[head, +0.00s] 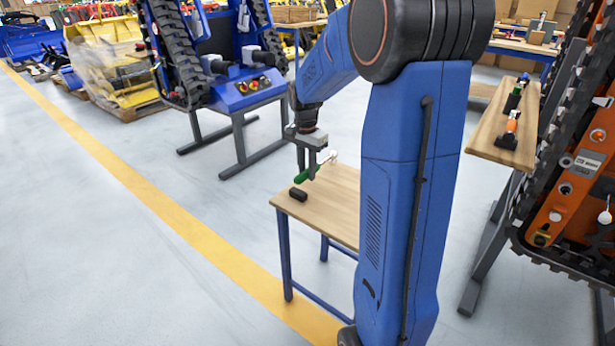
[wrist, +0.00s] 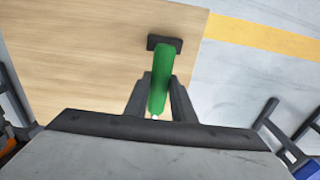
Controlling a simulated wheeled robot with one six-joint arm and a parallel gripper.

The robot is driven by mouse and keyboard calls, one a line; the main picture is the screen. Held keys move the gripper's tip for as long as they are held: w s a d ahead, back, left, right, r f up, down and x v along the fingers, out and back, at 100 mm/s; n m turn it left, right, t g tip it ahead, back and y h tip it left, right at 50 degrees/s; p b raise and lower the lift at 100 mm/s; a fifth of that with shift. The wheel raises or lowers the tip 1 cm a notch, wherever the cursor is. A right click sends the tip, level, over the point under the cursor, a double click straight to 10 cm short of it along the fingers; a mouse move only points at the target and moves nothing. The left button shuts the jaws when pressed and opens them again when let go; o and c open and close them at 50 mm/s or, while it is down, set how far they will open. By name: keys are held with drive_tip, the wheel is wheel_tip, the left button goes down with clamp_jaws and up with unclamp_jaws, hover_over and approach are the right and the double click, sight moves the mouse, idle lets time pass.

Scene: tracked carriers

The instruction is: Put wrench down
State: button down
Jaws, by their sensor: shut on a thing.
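The wrench has a green handle (head: 300,177) and a pale metal end (head: 330,156). My gripper (head: 308,176) is shut on the wrench, above a small wooden-topped table (head: 335,212) with blue legs. In the wrist view the green handle (wrist: 162,82) lies between the two fingers, and the wrench's other end is mostly hidden below it. I cannot tell whether the wrench touches the tabletop. A small black block (head: 298,194) sits on the table's near left corner, and it also shows in the wrist view (wrist: 152,42) just past the handle's end.
At the right, a wooden shelf (head: 487,140) holds an orange-and-black tool (head: 510,130) and a dark one beside an orange tracked carrier (head: 585,180). A blue tracked carrier (head: 240,95) stands behind. Bare tabletop (wrist: 80,60) lies left of the wrench. Open floor with a yellow line (head: 130,170) lies left.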

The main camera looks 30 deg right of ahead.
drive_tip(key=shift+f, duration=1.3)
drive_tip(key=c, duration=1.5)
unclamp_jaws()
drive_tip(key=r, duration=1.2)
drive_tip(key=shift+s+a, duration=0.1)
drive_tip(key=shift+a, duration=0.15)
drive_tip(key=s+a+r+n+t, duration=0.25)
drive_tip(key=s+a+n, duration=0.6)
drive_tip(key=s, duration=0.65)
drive_tip(key=s+a+f+n, duration=0.1)
drive_tip(key=s+a, duration=0.1)
drive_tip(key=s, duration=0.3)
drive_tip(key=s+a+f+n+t, duration=0.1)
drive_tip(key=s+a+f+n, duration=0.1)
drive_tip(key=s, duration=0.3)
drive_tip(key=s+a+f+n+t, duration=0.1)
drive_tip(key=s+a+n, duration=0.1)
drive_tip(key=s, duration=0.3)
drive_tip(key=shift+a+f+n, duration=0.25)
drive_tip(key=shift+a+f, duration=0.05)
drive_tip(key=shift+a, duration=0.15)
